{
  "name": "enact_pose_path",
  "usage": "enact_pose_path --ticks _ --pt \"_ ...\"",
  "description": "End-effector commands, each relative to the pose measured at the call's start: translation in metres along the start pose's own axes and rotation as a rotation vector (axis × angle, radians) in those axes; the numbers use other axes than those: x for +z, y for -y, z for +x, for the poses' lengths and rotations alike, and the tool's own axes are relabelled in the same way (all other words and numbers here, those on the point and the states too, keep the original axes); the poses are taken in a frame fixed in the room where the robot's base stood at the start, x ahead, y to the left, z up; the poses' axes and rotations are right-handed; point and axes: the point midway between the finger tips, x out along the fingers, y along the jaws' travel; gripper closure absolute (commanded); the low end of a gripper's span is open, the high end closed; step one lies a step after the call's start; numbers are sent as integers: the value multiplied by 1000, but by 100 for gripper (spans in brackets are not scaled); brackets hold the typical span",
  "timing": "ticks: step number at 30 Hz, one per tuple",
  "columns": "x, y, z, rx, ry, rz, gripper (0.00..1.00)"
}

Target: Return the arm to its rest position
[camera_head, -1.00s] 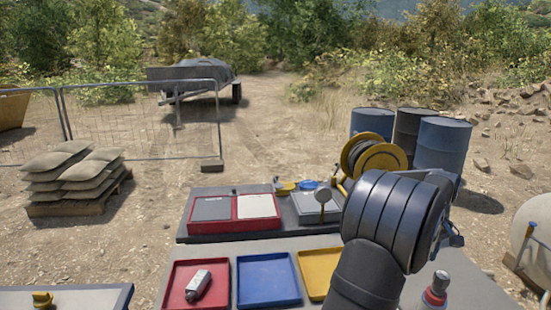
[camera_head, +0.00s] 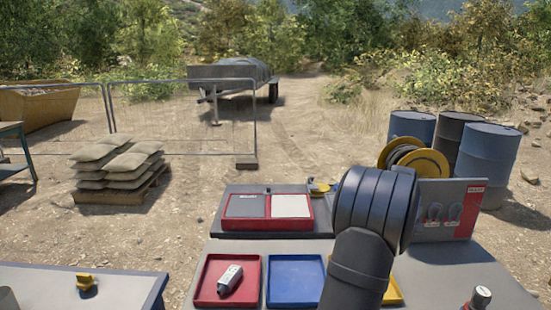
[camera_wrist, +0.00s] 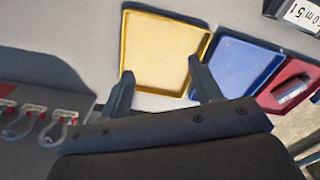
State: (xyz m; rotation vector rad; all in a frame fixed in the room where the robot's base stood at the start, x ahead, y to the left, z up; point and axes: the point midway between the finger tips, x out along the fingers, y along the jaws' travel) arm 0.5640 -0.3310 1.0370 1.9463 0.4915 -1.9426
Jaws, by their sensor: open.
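My gripper (camera_wrist: 162,88) shows in the wrist view with its two dark fingers apart and nothing between them. It is above the table near the empty yellow tray (camera_wrist: 160,50). In the head view my arm rises over the table's right part and hides most of the yellow tray (camera_head: 393,291); the fingers are hidden there.
The red tray (camera_head: 209,295) holds a small grey-white device (camera_head: 230,280). The blue tray (camera_head: 296,280) is empty. A panel with shackles (camera_head: 470,205) stands close right of my arm. A red-topped post (camera_head: 480,298) is at the front right. Barrels (camera_head: 487,160) stand behind.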

Motion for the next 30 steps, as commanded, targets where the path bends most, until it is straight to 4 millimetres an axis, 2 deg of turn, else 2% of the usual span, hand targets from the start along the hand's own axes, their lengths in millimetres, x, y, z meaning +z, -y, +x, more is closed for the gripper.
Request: enact_pose_path --ticks 3,12,30 --pt "-22 12 3 0 0 -35 42" --pt "-72 44 9 0 0 -116 42" --pt "-162 121 21 -1 1 -275 42"
